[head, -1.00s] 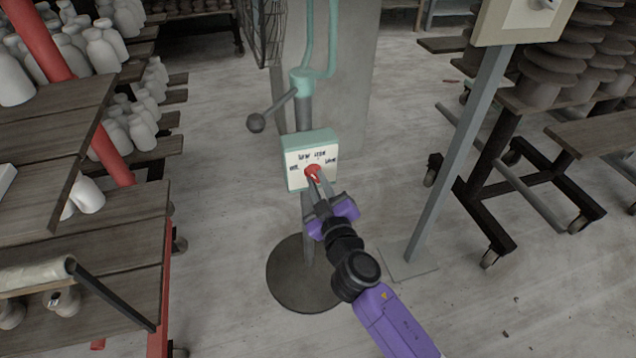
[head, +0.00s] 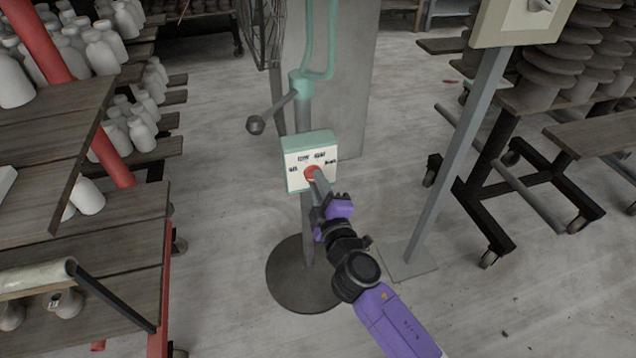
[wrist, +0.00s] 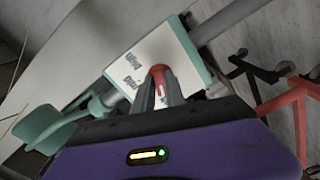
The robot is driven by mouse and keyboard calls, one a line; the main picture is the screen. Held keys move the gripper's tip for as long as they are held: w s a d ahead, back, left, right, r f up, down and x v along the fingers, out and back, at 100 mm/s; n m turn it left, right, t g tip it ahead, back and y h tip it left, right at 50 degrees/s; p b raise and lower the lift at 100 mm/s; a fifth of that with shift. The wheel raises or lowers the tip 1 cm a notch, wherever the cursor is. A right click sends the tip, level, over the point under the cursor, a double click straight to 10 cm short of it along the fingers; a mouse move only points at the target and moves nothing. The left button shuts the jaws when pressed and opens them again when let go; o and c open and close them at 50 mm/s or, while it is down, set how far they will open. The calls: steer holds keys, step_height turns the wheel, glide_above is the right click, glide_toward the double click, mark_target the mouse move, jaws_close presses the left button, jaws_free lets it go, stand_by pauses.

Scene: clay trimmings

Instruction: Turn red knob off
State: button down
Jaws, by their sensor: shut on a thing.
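The red knob (head: 312,173) is on the white face of a teal control box (head: 318,143) on a stand, with small dark labels in an arc above it. My gripper (head: 318,180) reaches it from the lower right and is shut on the knob. In the wrist view, the red knob (wrist: 158,72) sits between the two grey fingers (wrist: 158,92). A white mark shows on the knob there. The fingers hide part of the knob, and I cannot read which label it points to.
A round dark base (head: 300,275) carries the stand, and a lever with a ball end (head: 256,124) sticks out left above the box. Shelves with white bottles (head: 100,50) stand left. A grey post (head: 455,150) and a wheeled rack (head: 500,150) stand right.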

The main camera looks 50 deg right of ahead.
steer(key=shift+f, duration=0.1)
stand_by(0.3)
steer(key=c, duration=1.4)
jaws_free()
steer(key=shift+s, duration=0.1)
steer(key=b+v, duration=0.1)
steer(key=v, duration=0.6)
steer(key=shift+s+a, duration=0.25)
